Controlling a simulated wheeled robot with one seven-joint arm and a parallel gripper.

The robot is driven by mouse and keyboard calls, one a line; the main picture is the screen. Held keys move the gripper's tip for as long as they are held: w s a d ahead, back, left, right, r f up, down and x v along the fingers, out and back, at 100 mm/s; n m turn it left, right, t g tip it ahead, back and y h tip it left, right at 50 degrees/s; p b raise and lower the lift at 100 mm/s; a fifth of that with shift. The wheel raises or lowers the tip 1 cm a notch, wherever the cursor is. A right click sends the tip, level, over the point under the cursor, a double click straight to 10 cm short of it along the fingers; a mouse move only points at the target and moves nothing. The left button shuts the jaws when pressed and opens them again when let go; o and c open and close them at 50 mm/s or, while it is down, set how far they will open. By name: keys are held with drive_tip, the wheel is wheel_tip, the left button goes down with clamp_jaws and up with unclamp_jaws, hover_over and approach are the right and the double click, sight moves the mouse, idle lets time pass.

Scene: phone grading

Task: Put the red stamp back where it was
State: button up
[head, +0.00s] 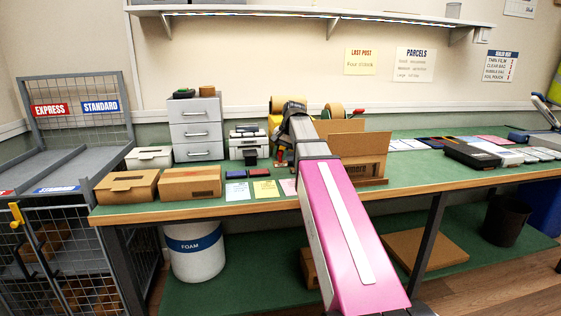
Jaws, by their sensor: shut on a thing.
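My gripper (281,152) is over the green bench, in front of the tape dispensers, at the end of my pink arm. It is small and partly hidden by my wrist. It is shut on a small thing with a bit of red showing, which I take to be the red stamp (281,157). Its exact shape and its height above the bench are hard to tell. Two dark ink pads (236,174) lie to the left of the gripper. Below them lie a pale green card (237,191), a yellow card (265,189) and a pink card (289,187).
Cardboard boxes (190,182) stand at the bench's front left. A label printer (248,146) and grey drawers (195,130) stand behind. An open carton (358,155) is just right of my wrist. Phones and a black tray (471,156) lie farther right.

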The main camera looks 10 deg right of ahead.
sight(280, 158)
drive_tip(key=shift+f, duration=1.5)
drive_tip(key=shift+f, duration=0.15)
drive_tip(key=o, duration=0.8)
drive_tip(key=v, duration=1.2)
